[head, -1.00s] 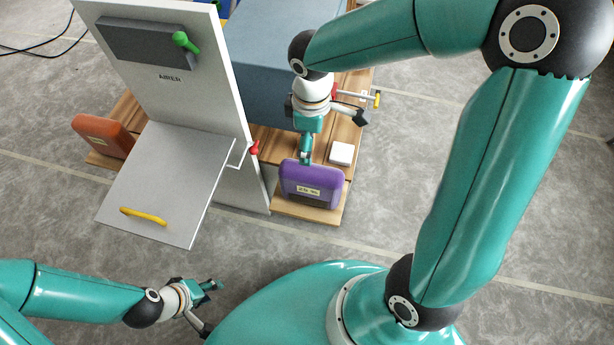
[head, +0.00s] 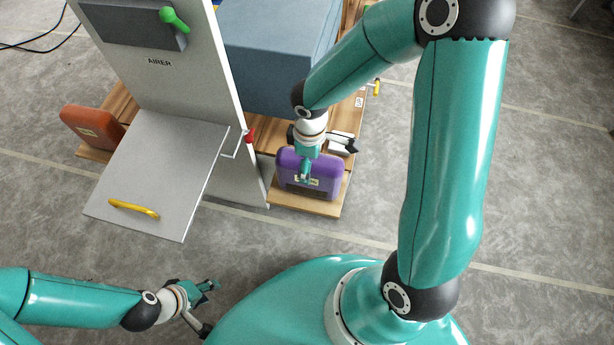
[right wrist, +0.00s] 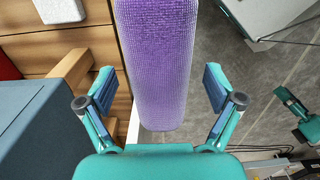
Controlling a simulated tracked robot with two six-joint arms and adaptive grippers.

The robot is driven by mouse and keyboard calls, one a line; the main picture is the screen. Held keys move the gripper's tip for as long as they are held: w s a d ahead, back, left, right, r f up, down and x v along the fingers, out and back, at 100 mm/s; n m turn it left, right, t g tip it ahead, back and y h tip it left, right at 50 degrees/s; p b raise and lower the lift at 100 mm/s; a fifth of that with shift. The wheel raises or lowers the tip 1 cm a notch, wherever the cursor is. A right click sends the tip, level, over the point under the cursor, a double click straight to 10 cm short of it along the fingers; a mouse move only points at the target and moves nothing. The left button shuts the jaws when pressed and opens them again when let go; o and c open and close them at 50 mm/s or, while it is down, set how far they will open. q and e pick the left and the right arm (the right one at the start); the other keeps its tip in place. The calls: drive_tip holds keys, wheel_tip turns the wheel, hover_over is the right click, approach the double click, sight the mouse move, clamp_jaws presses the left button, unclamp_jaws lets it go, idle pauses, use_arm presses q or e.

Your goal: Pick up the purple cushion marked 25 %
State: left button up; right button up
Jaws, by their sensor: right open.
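The purple cushion (head: 326,188) stands upright on the wooden board's front part, its pale label partly covered by a finger of my right gripper (head: 326,163). The label's text is too small to read. In the right wrist view the purple cushion (right wrist: 157,60) runs down between the two spread fingers of my right gripper (right wrist: 157,90), with a gap on each side. The right gripper is open and holds nothing. My left gripper (head: 205,305) is open and empty at the lower left, away from the cushion.
A grey-white panel marked AIRER (head: 195,95) with a tilted shelf (head: 165,170) stands left of the cushion. An orange cushion (head: 92,128) is farther left. A blue-grey block (head: 275,60) and a white block (right wrist: 60,10) are behind. Grey floor lies in front.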

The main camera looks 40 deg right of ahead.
drive_tip(key=shift+f, duration=0.95)
drive_tip(key=shift+c, duration=0.2)
clamp_jaws()
drive_tip(key=shift+r, duration=0.2)
